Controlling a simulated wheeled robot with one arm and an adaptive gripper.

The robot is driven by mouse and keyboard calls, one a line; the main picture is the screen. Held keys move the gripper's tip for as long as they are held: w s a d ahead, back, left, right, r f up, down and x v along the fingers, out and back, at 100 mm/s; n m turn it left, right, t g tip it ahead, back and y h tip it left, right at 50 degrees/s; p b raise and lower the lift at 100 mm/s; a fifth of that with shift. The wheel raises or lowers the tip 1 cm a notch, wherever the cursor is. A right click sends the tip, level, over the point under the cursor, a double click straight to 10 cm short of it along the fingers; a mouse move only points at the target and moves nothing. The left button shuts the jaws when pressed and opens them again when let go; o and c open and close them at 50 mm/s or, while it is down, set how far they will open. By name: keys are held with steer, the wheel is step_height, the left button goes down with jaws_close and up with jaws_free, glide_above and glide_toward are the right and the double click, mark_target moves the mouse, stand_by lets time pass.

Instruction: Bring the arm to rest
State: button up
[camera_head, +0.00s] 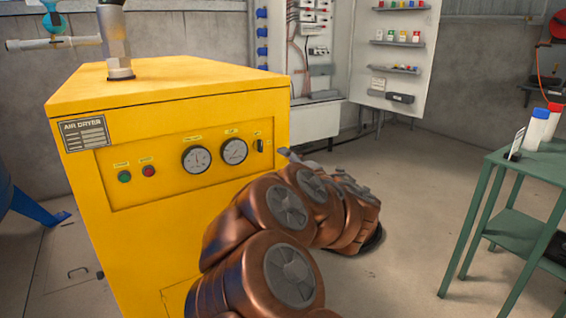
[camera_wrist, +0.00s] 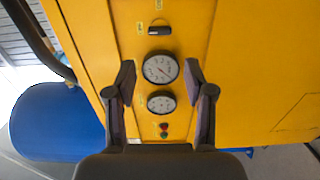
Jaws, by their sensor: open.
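My copper-coloured arm (camera_head: 285,215) reaches forward in the head view, beside the right part of a yellow air dryer (camera_head: 180,95). My gripper (camera_wrist: 159,80) is open and empty in the wrist view, facing the dryer's front panel. A round gauge (camera_wrist: 160,68) shows between the fingertips, with a second gauge (camera_wrist: 161,102) nearer the palm. I cannot tell how far the fingertips are from the panel. A black switch (camera_wrist: 160,30) sits beyond the fingertips; it also shows at the panel's right end in the head view (camera_head: 261,146). In the head view the fingers are mostly hidden by the arm.
A green table (camera_head: 520,165) with bottles stands at the right. An open electrical cabinet (camera_head: 315,50) is at the back wall. A blue tank (camera_wrist: 55,122) shows at the left in the wrist view. The floor (camera_head: 415,190) between arm and table is clear.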

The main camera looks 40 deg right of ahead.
stand_by(0.4)
steer(key=s+d+r+m+g+h+p, duration=0.1)
steer(key=s+r+m+g+h+p, duration=0.25)
steer(key=r+m+p, duration=0.3)
steer(key=s+d+r+m+g+h+p, duration=0.1)
steer(key=s+r+m+g+h+p, duration=0.2)
steer(key=r+m+p, duration=0.4)
steer(key=s+a+r+m+g+y+p, duration=0.1)
steer(key=s+a+g+y+p, duration=0.3)
steer(key=s+a+p, duration=0.6)
steer(key=s+a+r+m+g+y+p, duration=0.1)
steer(key=s+a+g+y+p, duration=0.3)
steer(key=s+a+g+p, duration=0.5)
steer(key=s+a+m+p, duration=0.1)
steer(key=s+a, duration=0.9)
steer(key=shift+a+r+m, duration=0.15)
steer(key=shift+m, duration=0.2)
